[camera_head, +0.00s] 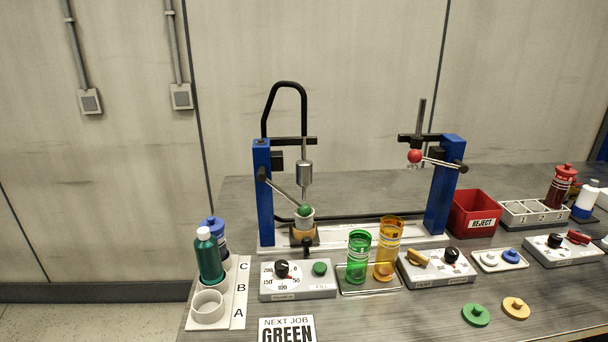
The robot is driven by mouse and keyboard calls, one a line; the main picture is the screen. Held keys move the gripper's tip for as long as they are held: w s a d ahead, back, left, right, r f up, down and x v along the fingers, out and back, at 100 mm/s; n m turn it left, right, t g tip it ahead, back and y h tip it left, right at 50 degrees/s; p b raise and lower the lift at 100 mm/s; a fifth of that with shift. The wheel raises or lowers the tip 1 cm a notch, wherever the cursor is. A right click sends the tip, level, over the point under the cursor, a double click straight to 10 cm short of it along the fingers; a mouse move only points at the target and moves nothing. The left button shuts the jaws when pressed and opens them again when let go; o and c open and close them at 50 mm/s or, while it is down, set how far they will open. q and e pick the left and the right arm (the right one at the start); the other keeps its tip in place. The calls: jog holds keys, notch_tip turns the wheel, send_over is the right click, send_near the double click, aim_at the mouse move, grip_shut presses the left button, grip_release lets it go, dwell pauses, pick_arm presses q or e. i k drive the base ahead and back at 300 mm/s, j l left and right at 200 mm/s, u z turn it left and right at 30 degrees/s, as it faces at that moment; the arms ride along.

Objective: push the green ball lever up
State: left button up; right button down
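The green ball lever (305,210) is on the left blue post (264,195) of the pump stand. Its rod slopes down to the right from a black pivot, so the green ball is at the low end. The ball appears in front of a pale cup on an orange-brown base, under a hanging metal cylinder (304,173). A second lever with a red ball (415,156) is on the right blue post (444,185), its rod nearly level. Neither of my grippers is in view.
In front stand a dial box (297,290), green (358,258) and orange glasses on a tray, and another control box (436,268). Bottles in a lettered rack (208,310) are at left. A red REJECT bin (474,213) is at right. Open room lies between the posts.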

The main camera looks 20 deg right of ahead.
aim_at(305, 210)
jog(key=z, duration=0.25)
jog(key=j+z, duration=0.3)
jog(key=i+j+z, duration=0.1)
jog(key=j+z, duration=0.45)
jog(key=j, duration=0.6)
jog(key=k+j+z, duration=0.1)
jog(key=j, duration=1.4)
